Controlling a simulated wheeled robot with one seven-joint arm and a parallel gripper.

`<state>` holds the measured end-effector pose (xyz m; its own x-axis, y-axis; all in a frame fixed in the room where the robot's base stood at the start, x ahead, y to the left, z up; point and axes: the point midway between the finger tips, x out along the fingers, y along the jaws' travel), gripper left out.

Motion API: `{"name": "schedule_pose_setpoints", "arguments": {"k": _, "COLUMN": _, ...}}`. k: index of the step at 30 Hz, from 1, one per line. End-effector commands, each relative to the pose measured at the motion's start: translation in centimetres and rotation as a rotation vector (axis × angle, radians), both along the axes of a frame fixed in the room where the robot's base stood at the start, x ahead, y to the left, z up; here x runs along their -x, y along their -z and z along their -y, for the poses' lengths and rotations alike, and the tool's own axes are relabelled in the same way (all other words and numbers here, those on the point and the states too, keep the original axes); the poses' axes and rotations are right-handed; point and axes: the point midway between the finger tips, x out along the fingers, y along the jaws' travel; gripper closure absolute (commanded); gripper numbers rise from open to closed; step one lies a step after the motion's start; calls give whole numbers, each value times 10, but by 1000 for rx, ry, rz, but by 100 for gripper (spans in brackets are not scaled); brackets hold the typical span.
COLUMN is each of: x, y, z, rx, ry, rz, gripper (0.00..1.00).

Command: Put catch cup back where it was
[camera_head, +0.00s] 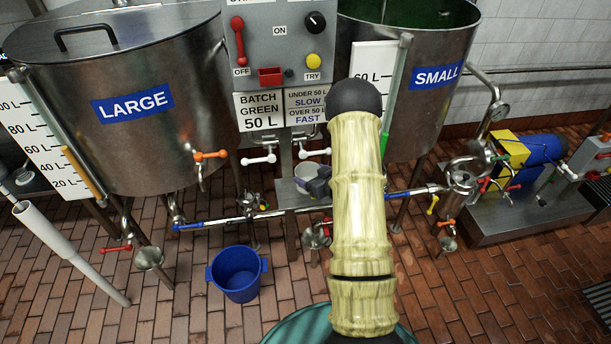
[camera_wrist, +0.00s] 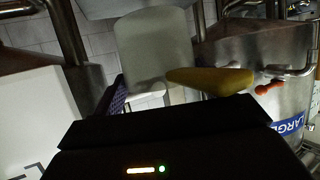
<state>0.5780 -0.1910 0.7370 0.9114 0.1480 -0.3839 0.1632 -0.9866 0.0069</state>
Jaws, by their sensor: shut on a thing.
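The pale catch cup (camera_head: 303,171) shows just left of my arm in the head view, over the small metal stand (camera_head: 293,196) between the two tanks. My dark gripper (camera_head: 318,184) is at its right side and is shut on it. My arm hides part of this area, and I cannot tell whether the cup touches the stand. In the wrist view a pale, cup-like shape (camera_wrist: 155,48) is straight ahead of my gripper, with a purple textured edge at its lower left and a yellow piece at its lower right.
The LARGE tank (camera_head: 140,140) stands left, the SMALL tank (camera_head: 445,110) right. The control box (camera_head: 280,45) hangs above the stand. White-handled valves (camera_head: 258,160) and a pipe (camera_head: 245,219) are close to it. A blue bucket (camera_head: 238,283) stands on the brick floor.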

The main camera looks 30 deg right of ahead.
Motion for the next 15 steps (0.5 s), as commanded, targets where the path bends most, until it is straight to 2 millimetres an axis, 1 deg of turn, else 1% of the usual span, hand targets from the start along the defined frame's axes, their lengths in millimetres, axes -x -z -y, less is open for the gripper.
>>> {"name": "schedule_pose_setpoints", "arguments": {"k": 1, "x": -10, "y": -1, "z": -3, "rx": 0, "ry": -4, "rz": 2, "gripper": 53}}
{"name": "schedule_pose_setpoints", "arguments": {"k": 3, "x": -19, "y": 0, "z": -3, "rx": 1, "ry": 0, "rz": 1, "gripper": 53}}
{"name": "schedule_pose_setpoints", "arguments": {"k": 5, "x": -24, "y": 0, "z": -4, "rx": 0, "ry": 0, "rz": 1, "gripper": 53}}
{"name": "schedule_pose_setpoints", "arguments": {"k": 15, "x": -26, "y": 0, "z": -4, "rx": -1, "ry": 0, "rz": 0, "gripper": 53}}
